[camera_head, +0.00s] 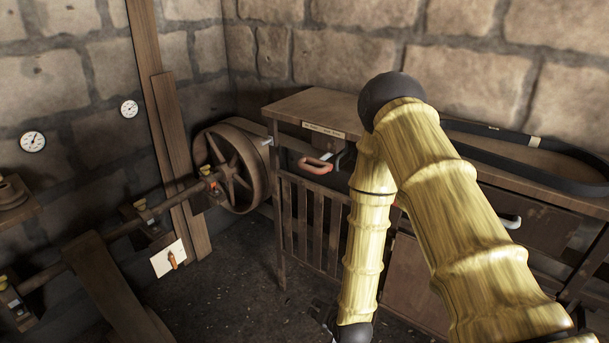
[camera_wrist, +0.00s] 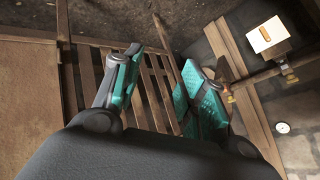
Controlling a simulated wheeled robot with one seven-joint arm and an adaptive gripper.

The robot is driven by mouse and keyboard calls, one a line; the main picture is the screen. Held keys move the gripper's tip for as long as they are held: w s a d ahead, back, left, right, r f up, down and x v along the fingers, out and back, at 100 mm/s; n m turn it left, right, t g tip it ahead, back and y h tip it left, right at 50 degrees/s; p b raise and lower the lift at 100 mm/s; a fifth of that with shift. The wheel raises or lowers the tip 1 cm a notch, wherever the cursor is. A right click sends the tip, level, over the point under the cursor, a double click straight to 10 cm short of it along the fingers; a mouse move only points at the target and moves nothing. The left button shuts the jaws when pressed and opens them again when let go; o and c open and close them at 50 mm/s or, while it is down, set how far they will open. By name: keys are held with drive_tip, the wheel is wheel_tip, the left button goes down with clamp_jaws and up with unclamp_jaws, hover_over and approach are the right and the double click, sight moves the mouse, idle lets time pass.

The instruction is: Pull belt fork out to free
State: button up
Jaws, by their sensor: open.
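A red-orange loop handle (camera_head: 315,165) sticks out at the end of the wooden bench, under a small label plate; I take it for the belt fork's grip, but the label is too small to read. A spoked flywheel (camera_head: 232,168) stands just left of it. My gripper (camera_wrist: 160,85) is open and empty in the wrist view, its teal-padded fingers apart before a slatted guard (camera_wrist: 88,75). In the head view only dark parts of it show low at the bottom edge, well below the handle. The handle is not seen in the wrist view.
A black belt (camera_head: 535,176) lies on the bench (camera_head: 295,105). The floor (camera_head: 220,270) before the slatted guard is clear.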

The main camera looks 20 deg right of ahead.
drive_tip(key=w+d+r+m+t+b, duration=0.1)
drive_tip(key=w+r+m+t, duration=0.35)
drive_tip(key=w+r, duration=0.7)
drive_tip(key=m+t+h+b, duration=0.2)
drive_tip(key=m+t+h, duration=0.1)
drive_tip(key=m+t, duration=0.3)
approach(309, 169)
drive_tip(key=w, duration=0.3)
drive_tip(key=w+d+p, duration=0.1)
drive_tip(key=w, duration=0.3)
drive_tip(key=w+d+r+p, duration=0.1)
drive_tip(key=w, duration=0.3)
clamp_jaws()
drive_tip(key=shift+s+a, duration=0.15)
